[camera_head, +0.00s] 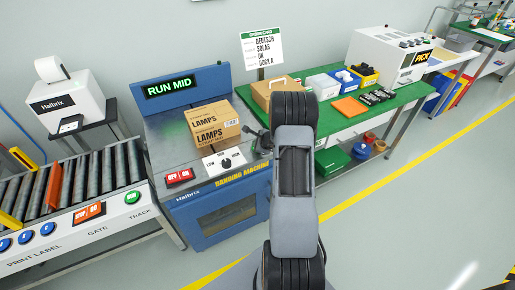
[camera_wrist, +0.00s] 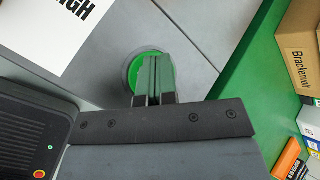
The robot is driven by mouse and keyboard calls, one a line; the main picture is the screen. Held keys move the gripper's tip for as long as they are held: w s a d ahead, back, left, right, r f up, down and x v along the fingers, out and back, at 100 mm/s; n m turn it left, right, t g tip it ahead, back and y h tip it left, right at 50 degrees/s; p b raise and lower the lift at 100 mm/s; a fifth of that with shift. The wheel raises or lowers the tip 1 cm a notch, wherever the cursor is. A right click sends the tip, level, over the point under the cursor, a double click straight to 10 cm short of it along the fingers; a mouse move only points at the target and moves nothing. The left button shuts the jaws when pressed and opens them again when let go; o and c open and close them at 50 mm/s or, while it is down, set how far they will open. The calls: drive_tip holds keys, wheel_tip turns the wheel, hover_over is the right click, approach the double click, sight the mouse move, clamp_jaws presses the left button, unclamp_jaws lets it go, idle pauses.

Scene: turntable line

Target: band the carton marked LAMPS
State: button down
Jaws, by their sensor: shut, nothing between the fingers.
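The carton marked LAMPS (camera_head: 213,123) sits on the grey top of the blue banding machine (camera_head: 225,187). The machine's display (camera_head: 169,86) reads RUN MID in green. A white dial plate (camera_head: 224,161) with a black knob is in front of the carton. Its corner, lettered HIGH, shows in the wrist view (camera_wrist: 50,30). My gripper (camera_head: 262,143) is shut and empty, right of the carton. In the wrist view its fingertips (camera_wrist: 152,62) are over a round green button (camera_wrist: 134,70), partly hiding it. I cannot tell whether they touch it.
A red OFF/ON switch (camera_head: 179,177) is on the machine's front left. A roller conveyor (camera_head: 85,183) stands at left. At right, a green bench (camera_head: 340,122) holds another carton (camera_head: 262,95), bins and an order card (camera_head: 262,50). My arm hides part of the bench.

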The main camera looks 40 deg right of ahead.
idle(0.6)
drive_tip(key=shift+r+p, duration=0.4)
drive_tip(key=shift+r, duration=0.4)
drive_tip(key=shift+r, duration=0.1)
drive_tip(key=shift+r+p, duration=1.6)
drive_tip(key=shift+r, duration=0.85)
